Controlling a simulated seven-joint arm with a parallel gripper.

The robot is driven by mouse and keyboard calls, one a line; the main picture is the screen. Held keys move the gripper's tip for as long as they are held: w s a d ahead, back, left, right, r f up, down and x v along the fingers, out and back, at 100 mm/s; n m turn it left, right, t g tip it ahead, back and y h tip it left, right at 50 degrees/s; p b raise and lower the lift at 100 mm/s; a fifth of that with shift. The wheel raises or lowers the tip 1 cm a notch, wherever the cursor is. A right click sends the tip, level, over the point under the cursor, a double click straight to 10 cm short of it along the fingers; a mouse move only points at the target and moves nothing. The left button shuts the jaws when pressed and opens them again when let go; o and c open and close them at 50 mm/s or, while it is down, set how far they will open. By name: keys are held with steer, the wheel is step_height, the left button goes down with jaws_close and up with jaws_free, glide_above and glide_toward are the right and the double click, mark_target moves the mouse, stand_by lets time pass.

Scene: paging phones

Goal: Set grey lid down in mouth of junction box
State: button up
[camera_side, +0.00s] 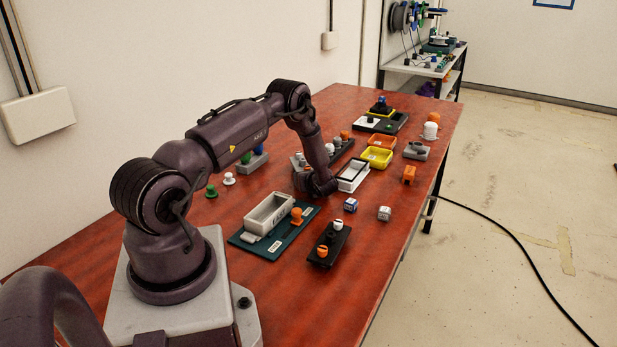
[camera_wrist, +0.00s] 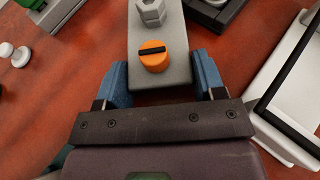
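My gripper (camera_wrist: 162,82) is low over the table, behind and right of the box in the side view. Its blue fingers are apart, on either side of the near end of a long grey slab (camera_wrist: 160,77), with gaps showing. The slab carries an orange slotted knob (camera_wrist: 154,57) and a grey hex piece (camera_wrist: 151,12). I cannot tell whether this slab is the grey lid. The arm hides the fingertips in the side view.
A white tray with a black rim (camera_side: 353,176) stands close right of my gripper. Yellow (camera_side: 376,157) and orange (camera_side: 382,141) bins stand behind it. A black board with knobs (camera_side: 329,246) lies in front. Two small cubes (camera_side: 350,205) (camera_side: 384,213) lie at the right.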

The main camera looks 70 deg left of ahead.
steer(key=o, duration=0.4)
steer(key=shift+c, duration=0.2)
steer(key=shift+r, duration=0.15)
steer(key=v, duration=1.2)
steer(key=shift+a+r, duration=0.1)
steer(key=d+r+n+g+h, duration=0.1)
steer(key=d+r+n, duration=0.15)
steer(key=r, duration=0.35)
steer(key=d+r+n+g, duration=0.1)
steer(key=d+r+n, duration=0.15)
steer(key=r, duration=0.35)
steer(key=s+d+r+n+t+h, duration=0.1)
steer(key=s+d+r+n+h, duration=0.2)
steer(key=d+r, duration=0.4)
steer(key=s+d+r+n+t+h, duration=0.2)
steer(key=d+r+n, duration=0.4)
steer(key=d, duration=0.4)
steer(key=s+r+h, duration=0.1)
steer(key=s, duration=0.1)
steer(key=shift+s+n+h, duration=0.4)
steer(key=shift+o, duration=0.4)
steer(key=s+d+r+n+t+h, duration=0.3)
steer(key=s+d+t+h, duration=0.1)
steer(key=d, duration=0.8)
steer(key=shift+s+r+t+h, duration=0.35)
steer(key=shift+s+h, duration=0.55)
steer(key=shift+s, duration=0.3)
